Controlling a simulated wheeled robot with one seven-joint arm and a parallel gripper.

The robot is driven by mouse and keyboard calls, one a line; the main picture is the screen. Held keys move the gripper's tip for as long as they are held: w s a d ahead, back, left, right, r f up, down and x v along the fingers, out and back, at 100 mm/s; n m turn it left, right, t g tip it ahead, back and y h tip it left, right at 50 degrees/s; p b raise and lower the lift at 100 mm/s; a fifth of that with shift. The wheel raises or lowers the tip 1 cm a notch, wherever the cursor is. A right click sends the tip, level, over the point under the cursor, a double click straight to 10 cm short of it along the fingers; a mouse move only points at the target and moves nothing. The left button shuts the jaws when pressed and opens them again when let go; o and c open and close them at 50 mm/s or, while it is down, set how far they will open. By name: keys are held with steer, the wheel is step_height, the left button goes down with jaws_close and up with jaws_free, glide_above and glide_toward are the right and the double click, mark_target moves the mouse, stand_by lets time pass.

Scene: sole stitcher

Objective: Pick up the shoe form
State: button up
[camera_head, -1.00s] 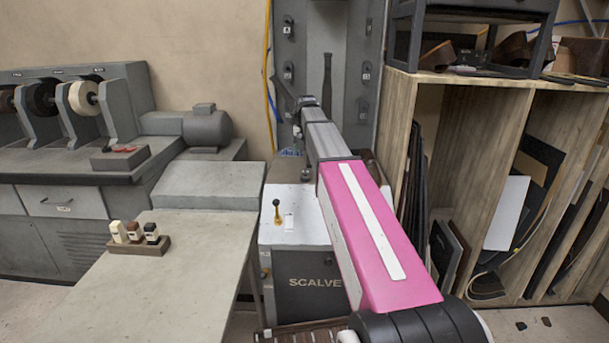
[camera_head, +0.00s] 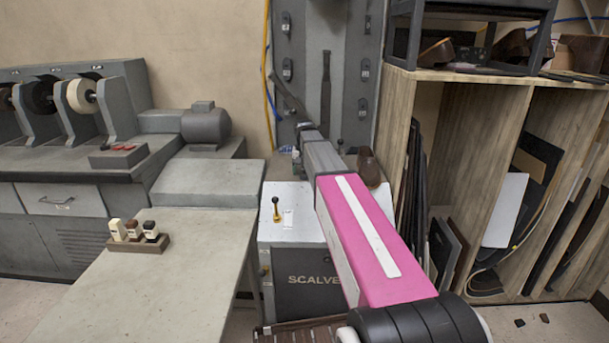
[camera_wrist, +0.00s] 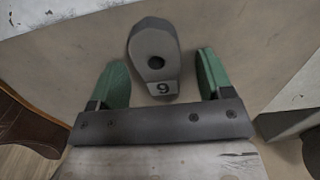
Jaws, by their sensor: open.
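In the wrist view, a dark grey, rounded form (camera_wrist: 154,47) has a dark round hole and a number tag that reads 6 or 9. It lies ahead of my gripper (camera_wrist: 165,75), in the gap between the green fingers. The fingers are open, one on each side, with clear space between each and the form. Similar grey tagged forms (camera_head: 287,70) are on the tall grey machine panel (camera_head: 343,40). A brown shoe-shaped piece (camera_head: 369,167) sits on the machine, right of my arm; which one the task means is uncertain.
A dark lever (camera_head: 290,98) rises near my arm's far end. The grey table (camera_head: 165,270) is clear except for a small rack (camera_head: 138,243) with several bottles. Wooden shelving (camera_head: 480,150) stands close on the right. Brown material (camera_wrist: 30,125) shows at the wrist view's lower left.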

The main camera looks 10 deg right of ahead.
jaws_close()
steer(key=shift+r, duration=0.15)
steer(key=shift+r, duration=0.3)
steer(key=r, duration=0.4)
steer(key=shift+s+a, duration=0.4)
steer(key=s+a+r, duration=0.6)
steer(key=s+a, duration=0.1)
steer(key=shift+a, duration=0.4)
